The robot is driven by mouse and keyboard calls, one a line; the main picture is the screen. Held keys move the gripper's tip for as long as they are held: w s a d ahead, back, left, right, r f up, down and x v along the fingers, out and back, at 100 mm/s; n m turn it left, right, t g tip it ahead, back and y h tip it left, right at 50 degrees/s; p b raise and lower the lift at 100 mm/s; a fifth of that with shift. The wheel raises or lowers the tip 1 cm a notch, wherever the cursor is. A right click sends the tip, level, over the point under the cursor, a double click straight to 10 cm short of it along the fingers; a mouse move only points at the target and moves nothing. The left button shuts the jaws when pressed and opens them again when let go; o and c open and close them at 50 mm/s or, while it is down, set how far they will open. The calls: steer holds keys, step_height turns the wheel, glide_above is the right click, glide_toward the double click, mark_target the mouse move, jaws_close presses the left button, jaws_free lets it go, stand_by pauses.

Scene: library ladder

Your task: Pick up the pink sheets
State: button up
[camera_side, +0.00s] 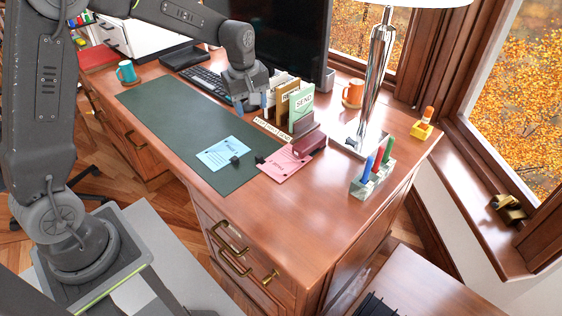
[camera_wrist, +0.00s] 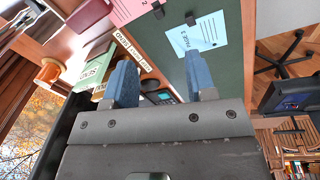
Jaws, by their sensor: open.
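The pink sheets (camera_side: 283,163) lie on the wooden desk at the right edge of the dark green desk mat, with a dark clip at their left edge. A dark red stapler-like object (camera_side: 309,143) sits at their upper right edge. The pink sheets also show at the top of the wrist view (camera_wrist: 130,8), partly cut off by the frame edge. My gripper (camera_side: 241,106) is over the desk near the keyboard and the sorter, behind and left of the sheets. In the wrist view its blue fingertips (camera_wrist: 160,86) stand apart with nothing between them.
Light blue sheets (camera_side: 223,153) with a black clip lie on the mat (camera_side: 170,110). A letter sorter with upright cards (camera_side: 301,108) stands close to my gripper. A lamp (camera_side: 376,80), a marker holder (camera_side: 371,181) and an orange mug (camera_side: 353,93) stand to the right.

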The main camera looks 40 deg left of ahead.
steer(key=w+a+f+n+g, duration=0.1)
steer(key=w+a+f+n, duration=0.25)
steer(key=f, duration=0.45)
glide_above(261, 157)
steer(key=f, duration=0.5)
steer(key=s+f, duration=0.1)
steer(key=f, duration=0.2)
steer(key=shift+f, duration=0.15)
steer(key=shift+w+f, duration=0.15)
steer(key=shift+f, duration=0.85)
steer(key=shift+w+f, duration=0.2)
steer(key=shift+f, duration=0.8)
steer(key=shift+w+f, duration=0.15)
steer(key=shift+f, duration=0.85)
jaws_close()
steer(key=shift+r, duration=0.1)
